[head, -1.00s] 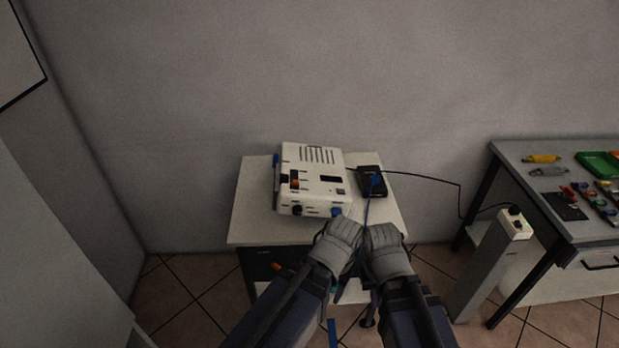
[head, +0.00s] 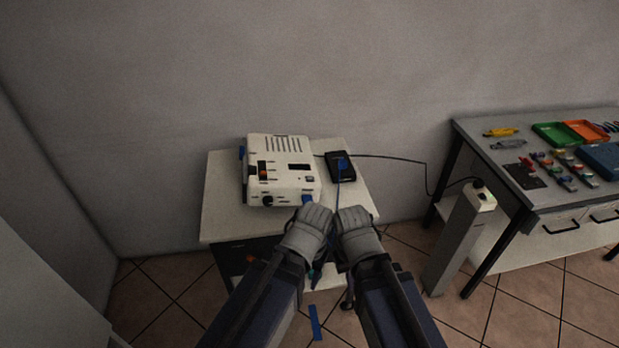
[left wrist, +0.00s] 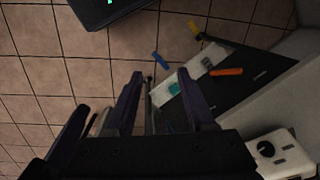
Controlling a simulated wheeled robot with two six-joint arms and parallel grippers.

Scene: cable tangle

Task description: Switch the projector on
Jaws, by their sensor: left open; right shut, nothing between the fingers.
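The white projector (head: 285,172) stands on a small white table, with vents on top and a black knob (head: 267,200) on its front. A blue part (head: 308,199) shows at its front right corner. A black box (head: 341,167) with a blue part on top lies to its right. My left gripper (head: 315,213) and right gripper (head: 350,213) are side by side at the table's front edge, apart from the knob. Their fingertips are hard to see there. In the left wrist view my left gripper (left wrist: 160,76) is open and empty; a white panel with a black knob (left wrist: 267,149) shows lower right.
The small table (head: 222,212) has bare room left of the projector. A dark cable runs from the black box to a socket post (head: 460,235). A workbench (head: 480,155) with trays and small parts stands at the right. A blue strip (head: 315,322) shows low down near the floor.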

